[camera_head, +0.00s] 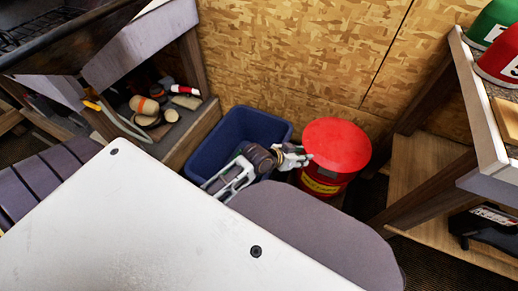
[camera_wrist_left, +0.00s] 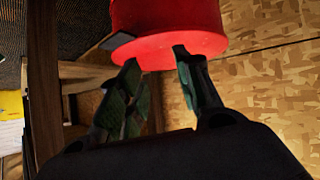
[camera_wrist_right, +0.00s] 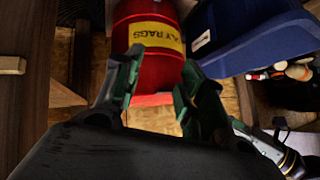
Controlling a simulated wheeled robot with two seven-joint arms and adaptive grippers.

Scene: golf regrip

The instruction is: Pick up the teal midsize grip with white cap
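I cannot make out a teal midsize grip with a white cap in any view. My left gripper (camera_head: 294,158) shows small in the head view, above the blue bin and close to the red can. In the left wrist view its two fingers (camera_wrist_left: 156,60) are spread with nothing between them. My right gripper's fingers (camera_wrist_right: 162,65) are also spread and empty in the right wrist view. I cannot clearly pick out the right gripper in the head view.
A red oily-rags can (camera_head: 336,147) stands beside a blue bin (camera_head: 240,132) against the wood-panel wall. A shelf (camera_head: 187,128) at left holds several small items. A workbench (camera_head: 482,110) with green and red containers (camera_head: 492,25) is at right.

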